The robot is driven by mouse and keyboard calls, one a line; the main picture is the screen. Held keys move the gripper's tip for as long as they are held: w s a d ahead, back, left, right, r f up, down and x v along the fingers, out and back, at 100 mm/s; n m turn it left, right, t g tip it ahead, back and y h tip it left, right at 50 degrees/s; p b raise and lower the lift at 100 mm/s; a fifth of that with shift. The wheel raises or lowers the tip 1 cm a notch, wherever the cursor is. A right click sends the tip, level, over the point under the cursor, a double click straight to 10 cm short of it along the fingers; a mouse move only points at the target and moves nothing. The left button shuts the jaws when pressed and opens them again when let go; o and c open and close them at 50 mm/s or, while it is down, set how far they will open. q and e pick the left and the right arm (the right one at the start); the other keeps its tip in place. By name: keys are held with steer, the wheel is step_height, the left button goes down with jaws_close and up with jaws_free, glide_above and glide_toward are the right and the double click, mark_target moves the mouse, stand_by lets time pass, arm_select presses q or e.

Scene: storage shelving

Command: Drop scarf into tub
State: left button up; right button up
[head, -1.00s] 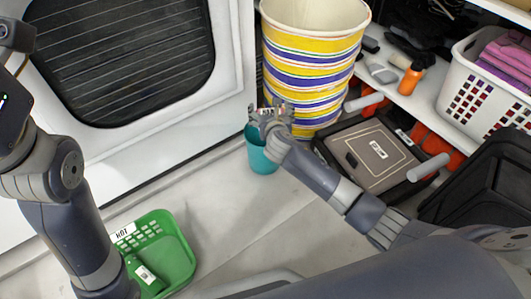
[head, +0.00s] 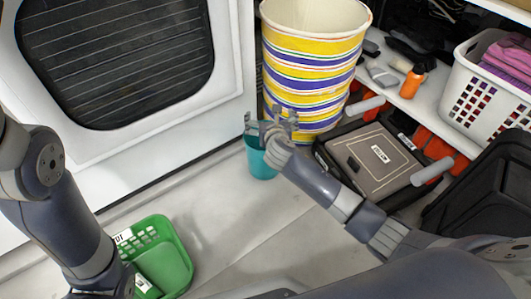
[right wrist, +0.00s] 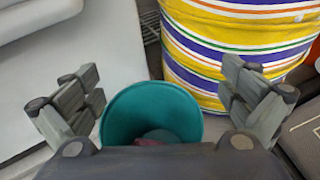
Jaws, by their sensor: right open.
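A teal tub (head: 261,160) stands on the floor beside a large yellow striped bin (head: 312,75). In the right wrist view the teal tub (right wrist: 118,112) is below and between my open fingers. A small dark reddish patch (right wrist: 150,142) shows inside it, partly hidden by my gripper; I cannot tell if it is the scarf. My right gripper (head: 270,118) is open above the teal tub, with nothing between its fingers; it also shows in the right wrist view (right wrist: 160,75). No scarf can be clearly made out elsewhere. My left gripper is out of view; only its arm shows.
A green basket (head: 178,240) sits on the floor at the lower left. A dark case (head: 375,155) lies right of the bin. A shelf at the right holds an orange bottle (head: 412,82) and a white basket (head: 480,95). A white appliance (head: 150,125) stands behind.

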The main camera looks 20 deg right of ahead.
steer(key=v, duration=1.2)
steer(key=shift+f, duration=0.1)
stand_by(0.4)
